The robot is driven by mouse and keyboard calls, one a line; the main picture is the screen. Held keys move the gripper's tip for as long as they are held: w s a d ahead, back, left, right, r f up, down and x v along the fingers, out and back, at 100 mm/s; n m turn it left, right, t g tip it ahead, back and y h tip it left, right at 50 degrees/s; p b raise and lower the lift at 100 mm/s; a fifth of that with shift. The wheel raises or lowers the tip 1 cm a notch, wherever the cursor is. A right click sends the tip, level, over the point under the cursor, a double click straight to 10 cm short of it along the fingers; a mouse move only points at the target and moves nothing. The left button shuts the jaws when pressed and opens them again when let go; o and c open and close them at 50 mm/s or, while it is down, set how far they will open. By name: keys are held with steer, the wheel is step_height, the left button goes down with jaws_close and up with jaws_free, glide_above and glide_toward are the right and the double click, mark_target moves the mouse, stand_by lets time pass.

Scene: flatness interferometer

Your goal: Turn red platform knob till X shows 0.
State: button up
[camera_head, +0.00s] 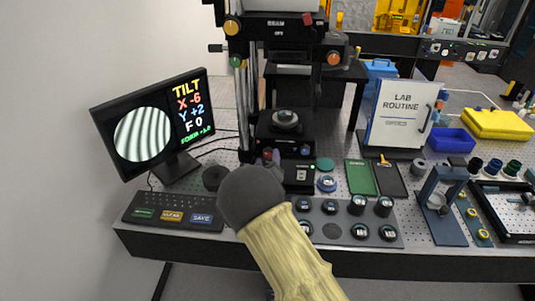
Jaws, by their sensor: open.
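The monitor (190,105) at the left reads TILT, X -6, Y +2, F 0, beside a round patch of curved light and dark stripes. The interferometer (283,75) stands at the back centre, with a round part on its stage (286,120). A small red knob (267,154) shows low at the front left of the stage, just above my arm's grey rounded joint. Its lower part is hard to make out. My arm reaches up from the bottom centre. My gripper does not show; the grey joint covers the area where it may be.
A keyboard (170,215) lies at the front left. A grey tray (345,232) with several round pieces lies right of my arm. A blue stand (443,210), a LAB ROUTINE board (399,113) and a yellow case (498,124) are farther right. Red and orange knobs sit higher on the interferometer.

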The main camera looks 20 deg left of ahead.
steer(key=shift+x, duration=1.05)
steer(key=c, duration=1)
steer(key=shift+f+m+b, duration=0.15)
steer(key=shift+m+b, duration=0.15)
steer(key=shift+b, duration=0.2)
